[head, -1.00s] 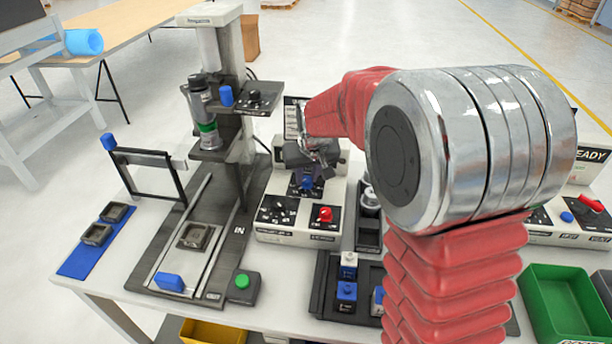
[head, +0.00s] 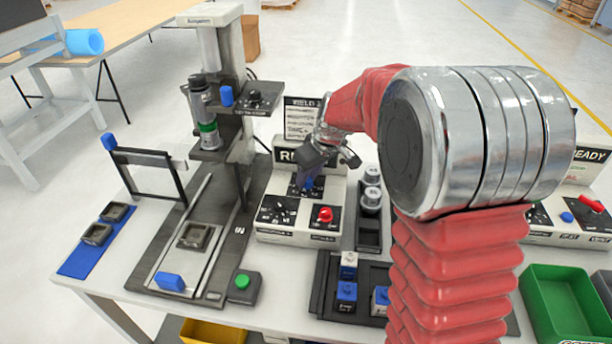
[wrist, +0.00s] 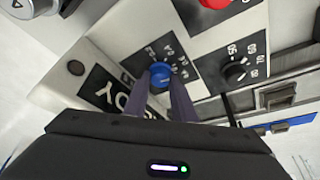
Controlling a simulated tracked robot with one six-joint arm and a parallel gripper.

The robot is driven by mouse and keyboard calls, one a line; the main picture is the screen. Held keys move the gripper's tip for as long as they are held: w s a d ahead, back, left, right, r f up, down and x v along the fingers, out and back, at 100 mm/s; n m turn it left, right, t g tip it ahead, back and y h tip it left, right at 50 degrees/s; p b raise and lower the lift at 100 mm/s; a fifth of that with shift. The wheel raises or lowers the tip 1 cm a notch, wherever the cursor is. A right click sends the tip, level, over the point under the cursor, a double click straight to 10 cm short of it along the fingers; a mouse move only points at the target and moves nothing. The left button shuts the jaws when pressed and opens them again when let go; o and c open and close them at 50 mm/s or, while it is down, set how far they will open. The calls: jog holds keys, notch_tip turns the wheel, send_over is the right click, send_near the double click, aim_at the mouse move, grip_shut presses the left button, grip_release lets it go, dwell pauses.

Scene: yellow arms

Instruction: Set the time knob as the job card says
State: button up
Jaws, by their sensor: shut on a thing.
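A white control box (head: 290,238) stands mid-table with a blue knob (head: 308,187), a black dial (head: 277,208) and a red knob (head: 325,214) on its face. The blue knob also shows in the wrist view (wrist: 160,73), with printed marks around it. My gripper (head: 312,176) reaches down from behind the box face and is shut on the blue knob, one finger on each side. The black dial shows right of it in the wrist view (wrist: 237,72). A card headed "WELD" (head: 299,120) stands behind the box; its lines are too small to read.
A dark press (head: 222,110) with a slide stands left of the box. A tray holding silver parts (head: 371,200) stands close to its right, and a dark tray with blue-topped parts (head: 347,291) is in front. My arm hides much of the right side.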

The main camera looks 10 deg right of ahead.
jog(key=shift+d+n+g+y, duration=0.1)
jog(key=shift+n+g+y, duration=0.25)
jog(key=shift+n, duration=0.75)
jog(key=shift+d, duration=0.1)
jog(key=o, duration=1.1)
jog(key=shift+c, duration=0.2)
jog(key=v, duration=1.3)
jog(key=shift+r, duration=0.3)
jog(key=shift+d, duration=0.1)
